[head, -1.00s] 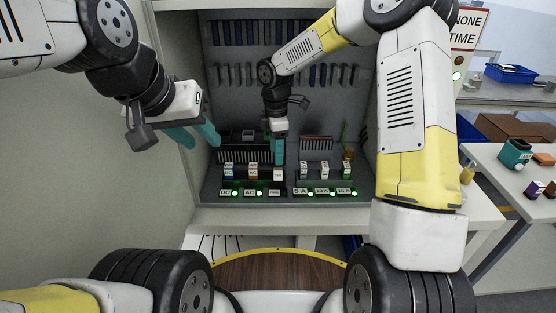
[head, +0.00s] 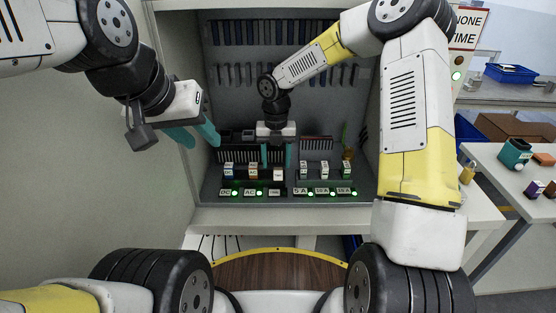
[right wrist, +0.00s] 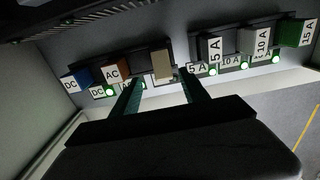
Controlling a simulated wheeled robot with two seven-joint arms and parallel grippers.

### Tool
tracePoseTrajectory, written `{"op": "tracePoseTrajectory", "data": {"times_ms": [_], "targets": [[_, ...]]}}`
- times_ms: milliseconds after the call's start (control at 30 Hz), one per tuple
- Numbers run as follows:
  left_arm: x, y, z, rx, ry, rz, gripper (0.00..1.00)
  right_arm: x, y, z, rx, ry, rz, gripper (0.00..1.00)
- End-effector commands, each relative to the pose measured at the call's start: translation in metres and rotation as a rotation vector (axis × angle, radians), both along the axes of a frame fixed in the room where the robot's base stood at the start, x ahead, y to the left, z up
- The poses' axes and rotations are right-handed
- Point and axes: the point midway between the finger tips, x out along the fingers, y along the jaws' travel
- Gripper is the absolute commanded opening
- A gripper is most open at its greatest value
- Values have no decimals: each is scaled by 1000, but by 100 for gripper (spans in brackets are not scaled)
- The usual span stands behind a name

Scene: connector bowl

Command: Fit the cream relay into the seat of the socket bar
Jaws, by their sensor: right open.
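The cream relay (head: 278,174) stands upright at the third place of the left socket bar (head: 247,193), right of the other two relays; whether it sits fully down I cannot tell. It shows as a plain tan block in the right wrist view (right wrist: 161,64). The lamp at its place looks unlit in the head view. My right gripper (head: 277,155) is open above and behind the relay. In the right wrist view its two green fingers (right wrist: 160,90) are apart, nothing between the tips. My left gripper (head: 199,137) is open and empty at the cabinet's left edge.
An orange AC relay (right wrist: 117,71) and a blue DC relay (right wrist: 77,79) stand beside the cream one, with lit lamps. A second bar with 5 A, 10 A and 15 A relays (head: 324,171) is to the right. Dark racks (head: 316,143) stand behind.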

Motion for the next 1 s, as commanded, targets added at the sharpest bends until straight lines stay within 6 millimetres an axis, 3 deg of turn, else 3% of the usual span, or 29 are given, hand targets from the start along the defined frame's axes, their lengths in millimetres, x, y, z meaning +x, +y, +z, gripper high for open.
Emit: {"op": "tracePoseTrajectory", "data": {"times_ms": [300,533,567,800,833,1000], "targets": [[0,0,0,0,0,0,36,3,-5,-43,1,1,-1,53],[0,0,0,0,0,0,36,3,-6,-46,1,-2,-3,53],[0,0,0,0,0,0,36,3,-6,-46,1,-2,-3,51],[0,0,0,0,0,0,36,3,-6,-46,1,-1,-3,4],[0,0,0,0,0,0,36,3,-6,-46,1,-1,-3,0],[0,0,0,0,0,0,36,4,-6,-46,1,-1,-3,0]]}}
